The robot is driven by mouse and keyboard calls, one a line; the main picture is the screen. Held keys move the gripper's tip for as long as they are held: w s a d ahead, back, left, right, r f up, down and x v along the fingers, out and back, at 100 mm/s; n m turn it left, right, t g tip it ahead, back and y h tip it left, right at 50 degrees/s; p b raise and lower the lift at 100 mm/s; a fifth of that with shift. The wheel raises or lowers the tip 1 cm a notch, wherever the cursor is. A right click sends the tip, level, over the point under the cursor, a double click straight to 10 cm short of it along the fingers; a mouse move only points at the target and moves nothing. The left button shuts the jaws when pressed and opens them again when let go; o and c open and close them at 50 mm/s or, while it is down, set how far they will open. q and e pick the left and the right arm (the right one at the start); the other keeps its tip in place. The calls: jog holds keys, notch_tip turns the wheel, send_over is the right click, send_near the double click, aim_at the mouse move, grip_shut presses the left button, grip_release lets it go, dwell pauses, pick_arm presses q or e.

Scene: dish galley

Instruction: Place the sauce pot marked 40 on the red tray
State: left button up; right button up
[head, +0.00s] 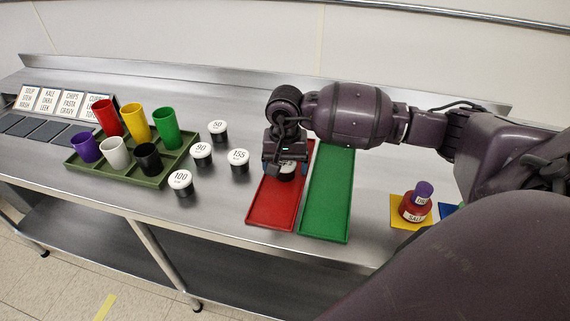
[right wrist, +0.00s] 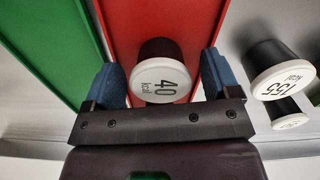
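The sauce pot marked 40 (right wrist: 160,82) is black with a white lid and appears upright on the red tray (right wrist: 118,28). In the head view the pot (head: 287,174) is partly hidden under my right gripper (head: 285,163), at the far part of the red tray (head: 272,208). In the right wrist view the blue fingers of my right gripper (right wrist: 165,85) stand on both sides of the pot, with narrow gaps between them and its lid. My left gripper is not in view.
A green tray (head: 328,195) lies right of the red one. Pots marked 155 (head: 238,158), 90 (head: 202,152), 100 (head: 181,180) and another (head: 218,128) stand left. Cups fill an olive tray (head: 152,181).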

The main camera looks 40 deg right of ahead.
aim_at(285, 164)
jog(key=shift+r, duration=0.15)
notch_tip(285, 164, up, 12)
dwell(0.7)
dwell(0.5)
